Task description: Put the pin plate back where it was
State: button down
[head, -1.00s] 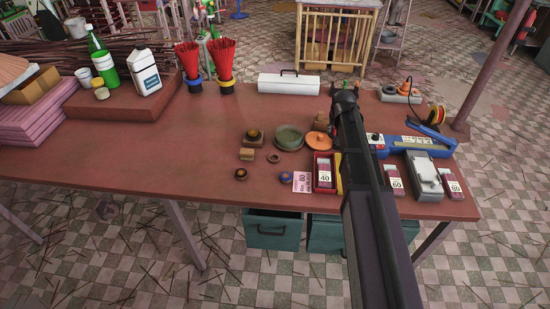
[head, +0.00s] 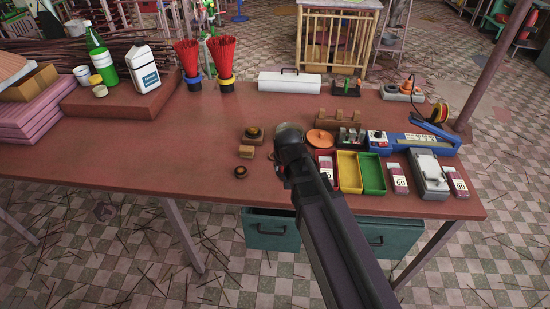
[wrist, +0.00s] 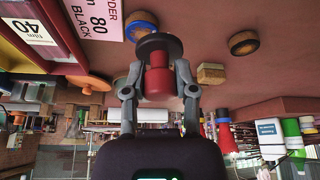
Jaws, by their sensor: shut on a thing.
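In the wrist view, which looks upside down, my gripper (wrist: 158,88) is shut on a red cylindrical grip with a wide dark disc at its end. I take this to be the pin plate (wrist: 156,79); no pins show. The disc is held over the red-brown table (wrist: 280,80), and I cannot tell whether it touches anything.
An orange lid (head: 319,138), red, yellow (head: 348,172) and green (head: 373,172) trays, and labelled boxes (head: 398,178) lie right of my wrist. Small round pieces (head: 240,172) and a wooden block (head: 246,152) lie left. The table's middle left is clear.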

jog(key=shift+s+a+f, duration=0.1)
jog(key=shift+s+a, duration=0.25)
jog(key=shift+s, duration=0.15)
jog(key=shift+w, duration=0.1)
jog(key=w+a, duration=0.1)
jog(key=w, duration=0.3)
jog(key=w+a+f+b, duration=0.1)
jog(key=w, duration=0.9)
jog(key=shift+w+a+f, duration=0.2)
jog(key=shift+a, duration=0.2)
jog(key=shift+w+a, duration=0.1)
jog(key=shift+w, duration=0.3)
jog(key=shift+w+f+b, duration=0.25)
jog(key=shift+f+b, duration=0.4)
jog(key=shift+b, duration=0.25)
jog(key=shift+f+b, duration=1.15)
jog(key=shift+f+b, duration=0.6)
